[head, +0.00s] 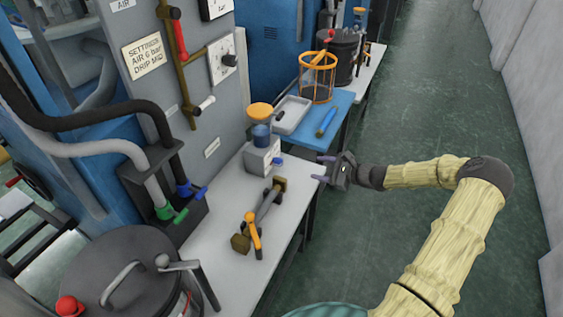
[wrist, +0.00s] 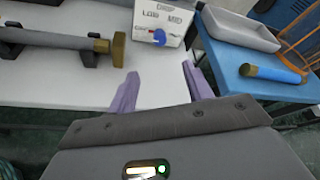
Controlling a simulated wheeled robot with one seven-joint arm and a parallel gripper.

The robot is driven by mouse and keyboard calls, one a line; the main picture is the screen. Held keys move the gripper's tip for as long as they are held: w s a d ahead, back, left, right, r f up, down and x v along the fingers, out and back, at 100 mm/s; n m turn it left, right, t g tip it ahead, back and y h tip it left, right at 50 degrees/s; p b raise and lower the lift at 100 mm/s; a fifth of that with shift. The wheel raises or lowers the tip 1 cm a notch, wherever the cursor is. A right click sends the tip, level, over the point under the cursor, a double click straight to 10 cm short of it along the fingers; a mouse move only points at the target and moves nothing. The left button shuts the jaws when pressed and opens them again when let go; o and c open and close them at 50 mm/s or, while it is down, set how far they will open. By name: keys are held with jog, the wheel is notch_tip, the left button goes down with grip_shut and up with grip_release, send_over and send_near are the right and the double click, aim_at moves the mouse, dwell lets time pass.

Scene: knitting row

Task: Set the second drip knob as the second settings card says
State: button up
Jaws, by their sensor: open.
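A white drip box (head: 262,157) with a blue reservoir and orange top stands at the far end of the white bench. In the wrist view its front reads "LOW" and "MID" (wrist: 165,22), and a blue knob (wrist: 159,37) sits below these words. The knob also shows in the head view (head: 278,160); its pointer direction is too small to tell. A settings card (head: 148,55) on the grey panel reads "AIR 6 bar" and "DRIP MID"; the air digit is unclear. My gripper (head: 323,170) is open and empty, its purple fingers (wrist: 160,75) apart from the knob.
A grey pipe with brass ends (head: 262,210) lies in black holders, an orange-handled valve beside it. A blue table (head: 335,105) holds a grey tray (head: 291,115), a blue roll (head: 327,121) and an orange basket (head: 317,78). The aisle floor (head: 420,120) is clear.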

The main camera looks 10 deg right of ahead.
aim_at(281, 162)
jog(key=shift+a, duration=0.1)
jog(key=x, duration=1.7)
jog(key=shift+w+a+b, duration=0.1)
jog(key=shift+a+b, duration=0.1)
jog(key=shift+b, duration=0.1)
jog(key=c, duration=1)
jog(key=shift+o, duration=0.2)
